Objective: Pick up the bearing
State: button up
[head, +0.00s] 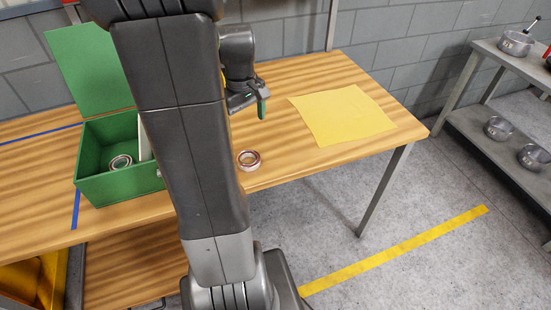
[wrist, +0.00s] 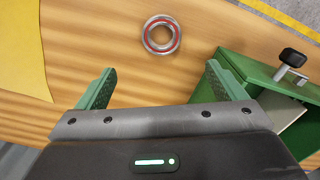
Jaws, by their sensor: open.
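A bearing (head: 249,160), a metal ring with a red band, lies flat on the wooden table near its front edge, just right of my arm in the head view. It also shows in the wrist view (wrist: 162,34), beyond and between my fingertips. My gripper (head: 252,104) is above the table, behind the bearing in the head view. In the wrist view its two green fingers (wrist: 166,84) are wide apart with nothing between them. A second bearing (head: 121,162) lies inside the open green box (head: 107,185).
The green box stands left of my arm with its lid up and a pale divider inside. A yellow sheet (head: 341,114) lies flat on the right of the table (head: 290,168). A grey shelf (head: 500,140) with several metal pots stands at the far right.

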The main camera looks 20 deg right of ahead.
send_over(249, 162)
notch_tip(249, 162, down, 8)
jog(key=shift+w+a+r, duration=0.1)
jog(key=shift+w, duration=0.05)
jog(key=shift+f+p, duration=0.4)
jog(key=shift+f, duration=2.25)
jog(key=shift+s, duration=0.2)
jog(key=c, duration=1.3)
jog(key=shift+o, duration=0.2)
jog(key=shift+r, duration=0.15)
